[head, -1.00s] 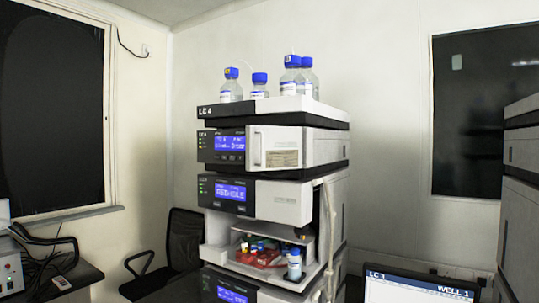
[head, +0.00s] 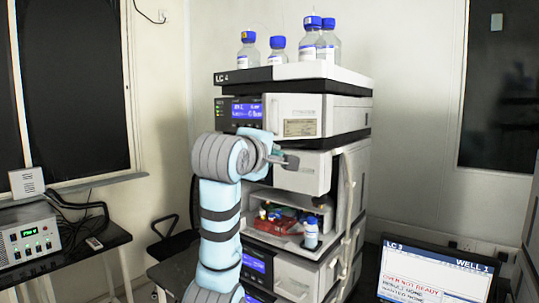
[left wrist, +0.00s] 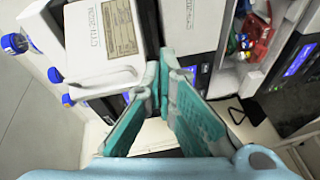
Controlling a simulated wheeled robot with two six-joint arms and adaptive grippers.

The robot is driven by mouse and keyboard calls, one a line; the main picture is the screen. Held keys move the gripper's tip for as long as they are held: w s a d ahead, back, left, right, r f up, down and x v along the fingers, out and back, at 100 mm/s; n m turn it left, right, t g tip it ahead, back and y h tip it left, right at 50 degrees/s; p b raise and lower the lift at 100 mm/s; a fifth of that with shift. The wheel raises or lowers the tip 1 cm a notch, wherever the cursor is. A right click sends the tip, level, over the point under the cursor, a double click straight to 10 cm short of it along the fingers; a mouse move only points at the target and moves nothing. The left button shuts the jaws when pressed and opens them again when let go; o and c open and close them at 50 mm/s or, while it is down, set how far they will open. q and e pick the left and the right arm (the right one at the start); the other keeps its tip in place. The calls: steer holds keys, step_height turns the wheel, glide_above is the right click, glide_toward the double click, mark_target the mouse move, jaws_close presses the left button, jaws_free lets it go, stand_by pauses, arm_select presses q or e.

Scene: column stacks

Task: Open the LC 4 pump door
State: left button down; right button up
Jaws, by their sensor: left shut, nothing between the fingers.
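The LC 4 stack stands in the middle of the head view, its name on the top tray's edge (head: 225,77). Below the tray is a module with a blue display (head: 247,110) and a white front panel (head: 305,115), which looks closed. In the left wrist view, this panel (left wrist: 90,18) carries a label, and a pale bar handle (left wrist: 102,81) runs along its edge. My left gripper (head: 292,162) is shut and empty, in front of the second module (head: 310,180), below the handled panel. Its teal-padded fingers (left wrist: 164,60) meet beside the panel. My right gripper is not in view.
Several blue-capped bottles (head: 305,45) stand on the stack. Below the gripper is an open bay with vials on a red rack (head: 285,224) and a small bottle (head: 311,232). A monitor (head: 435,275) stands front right. A table with an instrument (head: 30,238) is at left.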

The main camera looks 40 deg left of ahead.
arm_select(q)
steer(key=n+t, duration=0.1)
steer(key=n, duration=0.1)
glide_toward(270, 123)
steer(key=s+d+f, duration=0.1)
steer(key=s+d, duration=0.1)
steer(key=s+r+y, duration=0.1)
steer(key=s+r, duration=0.1)
steer(key=p+x, duration=0.1)
steer(key=x, duration=0.2)
steer(key=p+x, duration=0.1)
steer(key=x, duration=0.2)
steer(key=f+p+x, duration=0.1)
steer(key=x, duration=0.3)
steer(key=shift+d+p, duration=0.15)
steer(key=shift+p, duration=0.2)
steer(key=shift+w+r, duration=0.1)
steer(key=shift+w, duration=0.2)
steer(key=shift+a, duration=0.3)
steer(key=shift+w, duration=0.2)
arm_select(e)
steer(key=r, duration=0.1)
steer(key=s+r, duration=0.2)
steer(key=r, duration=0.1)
arm_select(q)
steer(key=shift+w, duration=0.1)
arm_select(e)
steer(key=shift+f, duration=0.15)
